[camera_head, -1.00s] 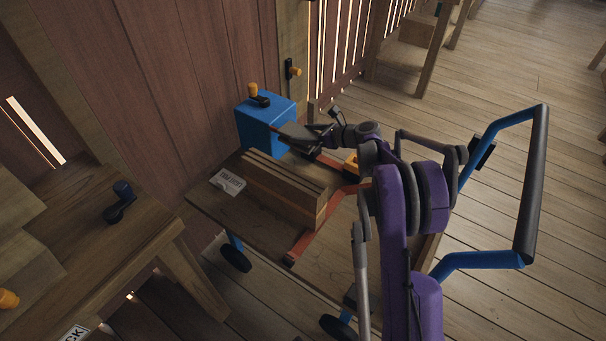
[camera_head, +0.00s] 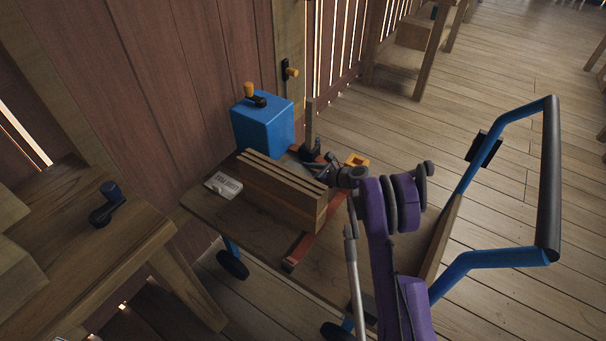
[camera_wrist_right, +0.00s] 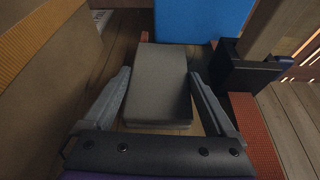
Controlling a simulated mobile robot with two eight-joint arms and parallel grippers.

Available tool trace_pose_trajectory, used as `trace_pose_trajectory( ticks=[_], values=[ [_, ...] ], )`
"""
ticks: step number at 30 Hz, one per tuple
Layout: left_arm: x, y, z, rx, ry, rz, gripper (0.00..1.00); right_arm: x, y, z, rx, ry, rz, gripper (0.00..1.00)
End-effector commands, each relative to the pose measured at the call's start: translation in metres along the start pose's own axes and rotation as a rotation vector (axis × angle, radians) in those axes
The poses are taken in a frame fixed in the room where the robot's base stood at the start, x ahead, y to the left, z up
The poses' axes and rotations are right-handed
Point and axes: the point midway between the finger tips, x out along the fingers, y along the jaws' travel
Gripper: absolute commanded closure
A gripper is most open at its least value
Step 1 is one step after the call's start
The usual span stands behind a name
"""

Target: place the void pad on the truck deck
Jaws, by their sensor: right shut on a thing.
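The grey void pad (camera_wrist_right: 160,85) is a flat rectangular block between the fingers of my right gripper (camera_wrist_right: 165,103) in the right wrist view. The gripper is shut on its sides, low over the truck deck. In the head view, my right gripper (camera_head: 318,168) is just behind the wooden stack, which mostly hides the pad. I cannot tell whether the pad touches the deck. The truck deck (camera_head: 235,216) is a brown wooden board on a blue-framed cart. My left gripper is not in view.
The wooden stack (camera_head: 280,190), a blue box (camera_head: 262,125), a white label card (camera_head: 223,185) and red straps (camera_head: 299,252) are on the deck. A black bracket (camera_wrist_right: 245,72) stands close right of the pad. The cart's handle (camera_head: 550,180) rises at right.

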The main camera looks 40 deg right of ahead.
Motion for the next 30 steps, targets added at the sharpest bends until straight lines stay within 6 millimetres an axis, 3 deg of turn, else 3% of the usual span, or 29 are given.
trace_pose_trajectory(
  ticks=[10,11,12,21,30],
  values=[
    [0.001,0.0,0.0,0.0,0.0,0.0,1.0,0.002,0.0,-0.004,0.0,0.0,0.0,1.0],
    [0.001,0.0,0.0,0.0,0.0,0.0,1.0,0.002,0.0,-0.004,0.0,0.0,0.0,0.07],
    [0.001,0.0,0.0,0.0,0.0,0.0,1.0,0.002,0.0,-0.004,0.0,0.0,0.0,0.0],
    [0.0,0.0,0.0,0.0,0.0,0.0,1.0,0.0,0.0,-0.001,0.0,0.0,0.0,0.0],
    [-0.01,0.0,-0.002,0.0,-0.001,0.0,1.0,-0.048,-0.001,0.0,0.001,-0.001,-0.002,0.0]
  ],
)
